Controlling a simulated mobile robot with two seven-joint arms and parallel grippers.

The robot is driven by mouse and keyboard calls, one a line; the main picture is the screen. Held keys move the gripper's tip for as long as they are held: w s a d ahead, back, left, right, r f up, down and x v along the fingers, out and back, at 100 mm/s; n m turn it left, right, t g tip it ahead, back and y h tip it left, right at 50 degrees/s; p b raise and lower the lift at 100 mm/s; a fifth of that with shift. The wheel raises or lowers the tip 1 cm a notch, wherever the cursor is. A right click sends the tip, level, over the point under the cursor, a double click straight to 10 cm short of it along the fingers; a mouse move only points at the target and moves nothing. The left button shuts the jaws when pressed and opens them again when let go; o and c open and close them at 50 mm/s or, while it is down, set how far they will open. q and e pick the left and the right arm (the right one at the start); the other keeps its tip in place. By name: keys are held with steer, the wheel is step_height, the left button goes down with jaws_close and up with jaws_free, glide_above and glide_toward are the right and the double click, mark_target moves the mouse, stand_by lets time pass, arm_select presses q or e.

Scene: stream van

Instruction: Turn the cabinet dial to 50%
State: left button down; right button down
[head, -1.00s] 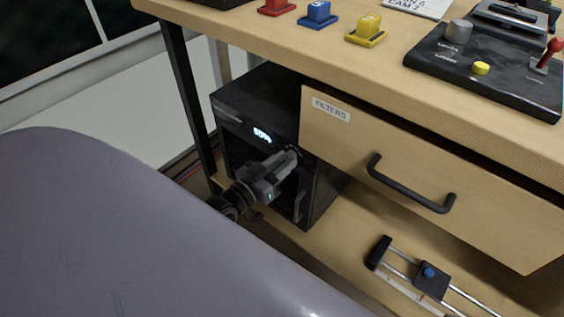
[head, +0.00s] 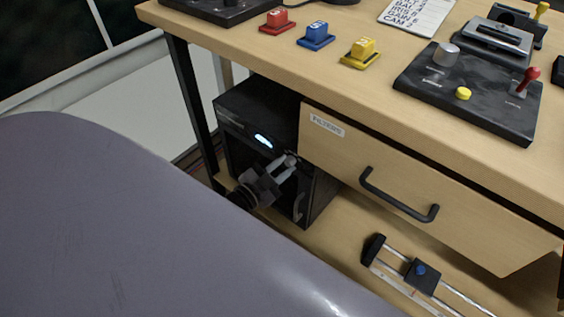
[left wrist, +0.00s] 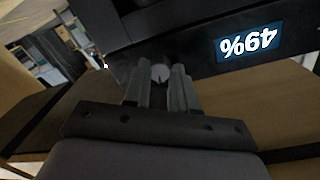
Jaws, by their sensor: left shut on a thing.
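The black cabinet (head: 235,112) stands on the lower shelf under the desk. Its lit display (head: 263,141) is blurred in the head view. In the left wrist view the display (left wrist: 248,43) appears upside down and reads 49%. The small round grey dial (left wrist: 160,74) is on the cabinet front, between the fingertips of my left gripper (left wrist: 160,80). My left gripper is shut on the dial; it also shows in the head view (head: 287,165), reaching the cabinet front. My right gripper is not in view.
A drawer labelled FILTERS (head: 375,185) with a black handle (head: 398,200) is right of the cabinet. A slider rail device (head: 420,277) lies on the shelf below. Red, blue and yellow blocks and a black control panel (head: 470,110) sit on the desktop.

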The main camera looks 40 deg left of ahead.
arm_select(q)
steer(key=shift+m, duration=0.4)
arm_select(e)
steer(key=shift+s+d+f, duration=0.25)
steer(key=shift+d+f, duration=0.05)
arm_select(q)
steer(key=c, duration=0.9)
jaws_free()
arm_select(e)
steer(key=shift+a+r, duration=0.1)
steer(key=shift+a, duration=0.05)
arm_select(q)
steer(key=shift+s, duration=0.1)
steer(key=shift+s, duration=0.2)
steer(key=s, duration=0.2)
steer(key=s+p, duration=0.1)
steer(key=s, duration=0.1)
steer(key=s+a+p, duration=0.1)
steer(key=s, duration=0.1)
steer(key=shift+s+r, duration=0.15)
steer(key=shift+s, duration=0.1)
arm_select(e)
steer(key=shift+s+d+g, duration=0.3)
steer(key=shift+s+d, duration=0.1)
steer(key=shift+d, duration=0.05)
